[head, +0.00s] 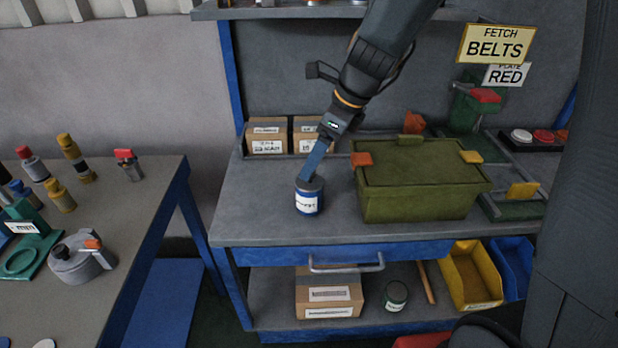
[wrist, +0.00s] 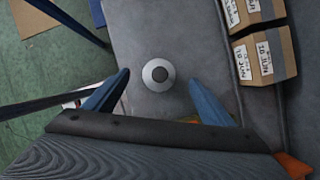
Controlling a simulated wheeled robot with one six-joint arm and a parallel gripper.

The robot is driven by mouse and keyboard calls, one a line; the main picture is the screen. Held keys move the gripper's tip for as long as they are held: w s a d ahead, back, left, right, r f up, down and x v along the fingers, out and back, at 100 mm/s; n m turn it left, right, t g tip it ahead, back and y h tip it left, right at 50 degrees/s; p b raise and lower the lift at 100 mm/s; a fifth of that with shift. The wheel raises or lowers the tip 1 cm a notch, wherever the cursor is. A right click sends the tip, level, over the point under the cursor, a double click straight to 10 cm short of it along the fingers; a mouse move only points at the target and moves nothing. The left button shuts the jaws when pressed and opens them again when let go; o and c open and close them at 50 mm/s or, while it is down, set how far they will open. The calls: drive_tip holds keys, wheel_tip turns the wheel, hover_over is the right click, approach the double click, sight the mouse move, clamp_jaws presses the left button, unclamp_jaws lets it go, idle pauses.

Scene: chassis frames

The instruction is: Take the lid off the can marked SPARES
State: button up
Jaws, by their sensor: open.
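A small blue can (head: 308,204) with a white label and a grey lid (head: 309,184) stands upright on the grey workbench. The label's writing is too small to read. My gripper (head: 308,178) points down at the lid in the head view. In the wrist view my gripper's (wrist: 160,85) two blue fingers are spread apart, one on each side of the lid, with nothing between them. Whether the fingertips are level with the lid is unclear.
A green bin (head: 425,207) with a closed green lid stands right of the can. Cardboard boxes (head: 267,145) stand behind it. A drawer handle (head: 345,264) sticks out below the bench's front edge. The bench left of the can is clear.

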drive_tip(key=x, duration=0.6)
drive_tip(key=shift+d+f+p, duration=0.15)
drive_tip(key=shift+f+p, duration=0.15)
drive_tip(key=shift+f, duration=0.15)
drive_tip(key=c, duration=1.2)
drive_tip(key=shift+o, duration=0.2)
wheel_tip(320, 180, up, 10)
drive_tip(key=shift+f, duration=0.1)
